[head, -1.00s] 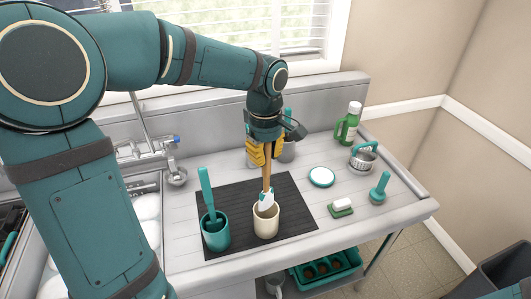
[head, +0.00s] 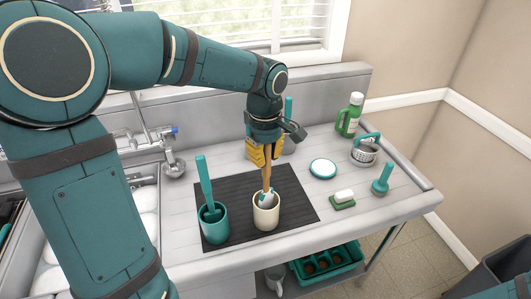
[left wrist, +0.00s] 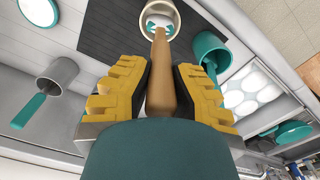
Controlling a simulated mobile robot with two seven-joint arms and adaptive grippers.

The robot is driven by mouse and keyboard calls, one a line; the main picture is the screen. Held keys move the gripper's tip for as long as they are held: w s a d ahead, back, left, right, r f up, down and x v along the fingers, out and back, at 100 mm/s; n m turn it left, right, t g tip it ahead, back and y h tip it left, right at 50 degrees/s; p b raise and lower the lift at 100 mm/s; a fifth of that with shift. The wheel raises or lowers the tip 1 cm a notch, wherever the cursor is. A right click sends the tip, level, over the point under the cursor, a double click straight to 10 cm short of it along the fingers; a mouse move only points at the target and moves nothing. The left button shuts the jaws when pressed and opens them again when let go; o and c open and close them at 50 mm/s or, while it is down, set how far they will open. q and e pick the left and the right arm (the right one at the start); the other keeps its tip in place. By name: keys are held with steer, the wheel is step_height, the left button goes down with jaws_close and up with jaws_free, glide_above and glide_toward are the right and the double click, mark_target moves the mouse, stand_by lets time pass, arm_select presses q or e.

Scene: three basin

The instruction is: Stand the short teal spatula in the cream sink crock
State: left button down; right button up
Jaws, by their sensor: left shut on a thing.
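My left gripper (head: 263,155) is shut on the wooden handle of a tool (head: 267,178) and holds it upright over the cream crock (head: 266,215). The tool's white and teal lower end is inside the crock's mouth. I cannot tell whether it touches the bottom, or surely whether it is the short teal spatula. The left wrist view shows the handle (left wrist: 161,75) between the yellow fingers and the cream crock (left wrist: 172,29) beyond. A teal tool (head: 204,180) leans in the teal crock (head: 214,227). Another teal tool (head: 289,107) stands behind my gripper. My right gripper is not in view.
Both front crocks stand on a dark ridged mat (head: 295,203). A grey crock (left wrist: 57,74) is behind. To the right are a round teal-rimmed dish (head: 323,168), a sponge (head: 342,203), a teal-handled brush (head: 381,182), a metal pot (head: 364,154) and a green bottle (head: 351,112).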

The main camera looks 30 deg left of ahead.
mark_target(266, 165)
arm_select(q)
steer(key=shift+f+b, duration=0.45)
steer(key=shift+f, duration=0.25)
steer(key=shift+f+b, duration=1.95)
steer(key=shift+f, duration=0.6)
steer(key=c, duration=1)
jaws_free()
steer(key=shift+o, duration=0.2)
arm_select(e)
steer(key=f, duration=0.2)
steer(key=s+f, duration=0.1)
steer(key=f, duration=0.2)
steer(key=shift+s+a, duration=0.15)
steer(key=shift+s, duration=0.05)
arm_select(q)
steer(key=shift+r+p, duration=1.3)
steer(key=shift+r, duration=0.3)
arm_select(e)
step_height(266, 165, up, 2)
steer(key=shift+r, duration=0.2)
